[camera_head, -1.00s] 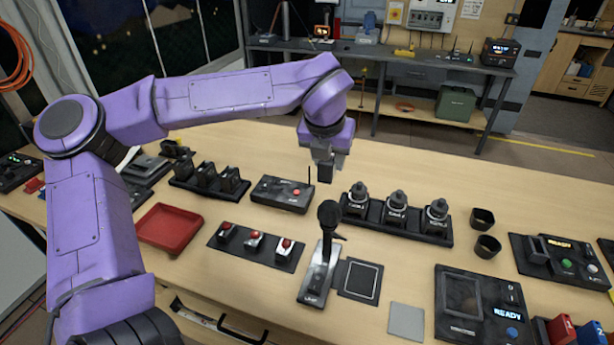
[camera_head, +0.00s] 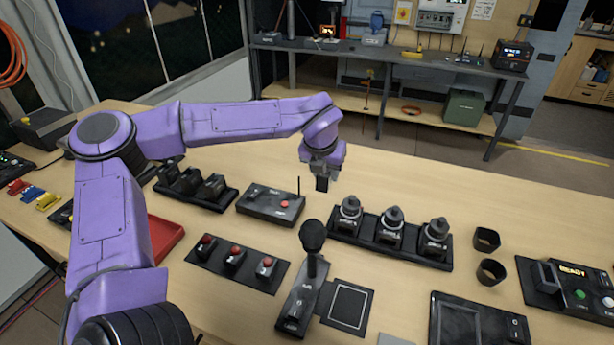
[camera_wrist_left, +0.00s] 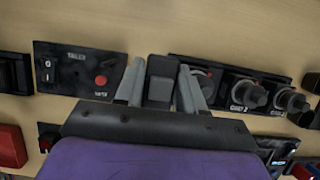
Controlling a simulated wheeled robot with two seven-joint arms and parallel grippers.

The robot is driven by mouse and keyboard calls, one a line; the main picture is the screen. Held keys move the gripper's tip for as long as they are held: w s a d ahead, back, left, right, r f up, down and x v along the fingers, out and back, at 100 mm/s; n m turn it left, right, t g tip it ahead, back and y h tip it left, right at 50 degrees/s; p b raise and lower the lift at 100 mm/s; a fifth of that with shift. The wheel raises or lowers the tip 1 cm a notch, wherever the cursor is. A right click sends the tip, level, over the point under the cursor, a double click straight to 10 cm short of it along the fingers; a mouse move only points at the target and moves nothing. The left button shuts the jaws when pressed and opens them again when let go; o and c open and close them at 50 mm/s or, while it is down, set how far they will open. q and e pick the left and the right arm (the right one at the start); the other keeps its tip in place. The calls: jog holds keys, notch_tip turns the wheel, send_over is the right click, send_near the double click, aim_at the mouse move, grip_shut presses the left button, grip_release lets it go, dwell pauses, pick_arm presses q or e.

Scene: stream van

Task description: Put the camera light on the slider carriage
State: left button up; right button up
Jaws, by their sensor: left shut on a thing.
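My left gripper (camera_head: 321,168) is shut on a small dark block, which looks like the camera light (camera_head: 322,183). It holds the block upright above the wooden table, behind the three-knob panel and right of the box with an antenna. In the left wrist view the dark block (camera_wrist_left: 160,80) sits between the two grey fingers (camera_wrist_left: 160,92). Whether its lower end touches the table is not clear. I cannot pick out the slider carriage with certainty in either view. My right gripper is not in view.
The three-knob panel (camera_head: 345,234), the antenna box (camera_head: 270,206), a black rack (camera_head: 216,203), a button strip (camera_head: 235,279) and an upright joystick (camera_head: 312,238) crowd the table. Two dark ring holders (camera_head: 487,238) stand right. Bare table lies behind the knobs. A red tray (camera_head: 163,238) is partly behind my arm.

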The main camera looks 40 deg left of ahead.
pick_arm(q)
jog(key=w+a+f, duration=0.1)
jog(key=a+f, duration=0.1)
jog(key=w+a+f+p, duration=0.1)
jog(key=a+f, duration=0.1)
jog(key=w+a+f+p, duration=0.1)
jog(key=a+f, duration=0.1)
jog(key=shift+w+a+f, duration=0.2)
jog(key=shift+w+f, duration=0.1)
jog(key=shift+w, duration=0.05)
notch_tip(320, 180, down, 3)
jog(key=shift+a+f+p, duration=0.15)
jog(key=shift+f+p, duration=0.05)
jog(key=shift+p, duration=0.2)
jog(key=shift+w+f, duration=0.1)
jog(key=shift+f, duration=0.2)
jog(key=o, duration=1.1)
jog(key=shift+r, duration=0.1)
